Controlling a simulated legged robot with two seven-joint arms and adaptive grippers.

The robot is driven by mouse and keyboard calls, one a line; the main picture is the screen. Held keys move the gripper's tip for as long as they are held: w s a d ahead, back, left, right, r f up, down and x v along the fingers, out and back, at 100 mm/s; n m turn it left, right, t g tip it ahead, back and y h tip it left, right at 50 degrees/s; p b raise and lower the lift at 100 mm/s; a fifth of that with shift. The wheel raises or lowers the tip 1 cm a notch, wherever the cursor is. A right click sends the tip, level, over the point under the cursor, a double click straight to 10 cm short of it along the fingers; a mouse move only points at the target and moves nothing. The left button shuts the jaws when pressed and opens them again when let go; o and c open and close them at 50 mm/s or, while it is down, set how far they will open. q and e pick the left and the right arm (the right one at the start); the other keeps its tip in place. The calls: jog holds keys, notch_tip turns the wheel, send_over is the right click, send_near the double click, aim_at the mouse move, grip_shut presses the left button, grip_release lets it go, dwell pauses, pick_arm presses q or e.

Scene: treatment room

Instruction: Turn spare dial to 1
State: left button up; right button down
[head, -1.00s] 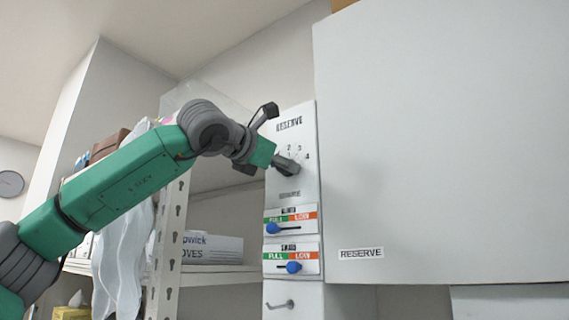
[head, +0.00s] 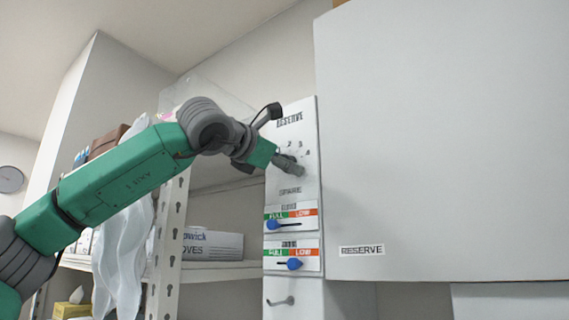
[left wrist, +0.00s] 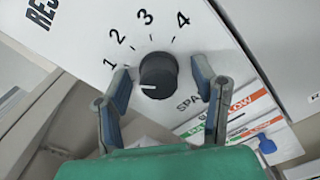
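The spare dial (left wrist: 158,75) is a round black knob on a white panel (left wrist: 85,30), with 1, 2, 3 and 4 printed around it. In the left wrist view its white pointer mark points left, roughly toward the 1. My left gripper (left wrist: 162,66) is open, with one finger on each side of the dial. A gap shows between each finger and the knob. In the head view the left gripper (head: 288,163) is in front of the dial and hides most of it. My right gripper is in neither view.
Below the dial are two FULL/LOW sliders with blue knobs (head: 272,225) (head: 295,264). A large white RESERVE cabinet (head: 440,140) stands out to the right. A shelf with a glove box (head: 212,244) and a hanging clear bag (head: 124,250) are on the left.

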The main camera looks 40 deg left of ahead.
pick_arm(q)
jog(key=shift+s+r, duration=0.1)
jog(key=shift+s, duration=0.15)
jog(key=s+d, duration=0.1)
jog(key=s, duration=1)
jog(key=shift+s, duration=0.15)
